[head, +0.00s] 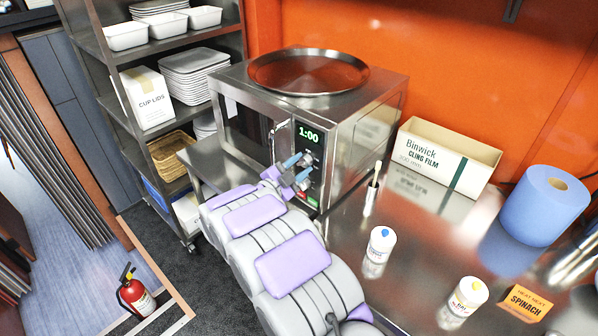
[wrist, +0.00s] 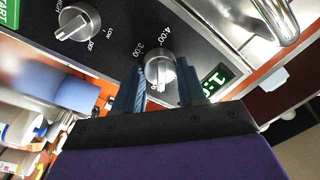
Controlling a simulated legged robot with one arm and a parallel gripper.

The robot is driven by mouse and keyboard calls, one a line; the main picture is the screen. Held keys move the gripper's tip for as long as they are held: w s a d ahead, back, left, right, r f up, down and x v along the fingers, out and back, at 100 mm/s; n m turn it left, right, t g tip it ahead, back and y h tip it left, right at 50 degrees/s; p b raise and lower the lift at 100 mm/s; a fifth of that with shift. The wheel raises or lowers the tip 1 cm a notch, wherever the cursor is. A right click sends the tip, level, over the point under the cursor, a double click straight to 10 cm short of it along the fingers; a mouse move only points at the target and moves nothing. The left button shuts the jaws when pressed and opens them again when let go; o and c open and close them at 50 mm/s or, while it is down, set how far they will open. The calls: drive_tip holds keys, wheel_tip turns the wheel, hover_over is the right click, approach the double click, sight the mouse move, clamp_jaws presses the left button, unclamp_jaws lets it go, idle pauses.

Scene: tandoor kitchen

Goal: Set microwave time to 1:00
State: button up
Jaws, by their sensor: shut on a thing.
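The steel microwave (head: 368,125) stands on the counter, with its control panel at the right of its front. Its green display (head: 308,135) reads 1:00 in the head view; in the wrist view the display (wrist: 213,83) is partly cut off by my gripper. My gripper (head: 297,172) is at the panel below the display. In the wrist view my gripper (wrist: 160,75) has its blue fingers on either side of the timer knob (wrist: 160,68), shut on it. The knob is mostly hidden in the head view.
A second knob (wrist: 78,22) and a green START button (wrist: 10,12) are on the panel. A round pan (head: 308,72) lies on the microwave. A cling film box (head: 445,160), blue roll (head: 543,207) and small bottles (head: 380,243) stand at right. A shelf rack (head: 120,90) is at left.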

drive_tip(key=shift+a+m, duration=0.1)
drive_tip(key=shift+m, duration=0.4)
drive_tip(key=o, duration=1.1)
drive_tip(key=shift+c, duration=0.2)
drive_tip(key=p+v, duration=0.2)
drive_tip(key=v, duration=1.5)
drive_tip(key=shift+s+f, duration=0.15)
drive_tip(key=shift+f, duration=0.05)
drive_tip(key=shift+a, duration=0.15)
